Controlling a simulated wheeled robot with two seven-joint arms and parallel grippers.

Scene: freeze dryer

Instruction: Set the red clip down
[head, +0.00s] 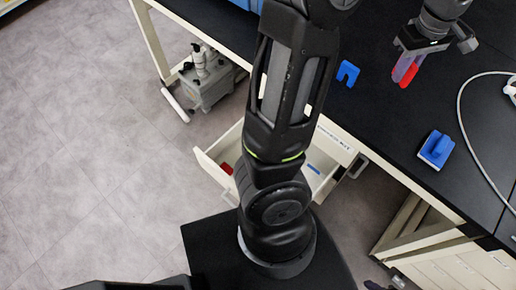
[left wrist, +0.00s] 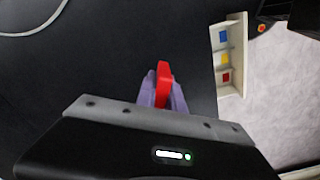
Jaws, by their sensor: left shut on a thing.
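The red clip (head: 408,76) is over the black bench top (head: 385,125) at the upper right of the head view. My left gripper (head: 403,70) is shut on it, with pale purple fingers at its sides. In the left wrist view, the red clip (left wrist: 163,84) stands up between the fingers of the left gripper (left wrist: 163,92). I cannot tell whether the clip touches the bench. My right gripper is not in view.
A blue clip-like piece (head: 347,73) and a blue block (head: 436,149) lie on the bench. A white cable (head: 461,115) curves at the right. Below the bench edge, an open white drawer (head: 212,167) shows coloured patches, also in the left wrist view (left wrist: 241,55).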

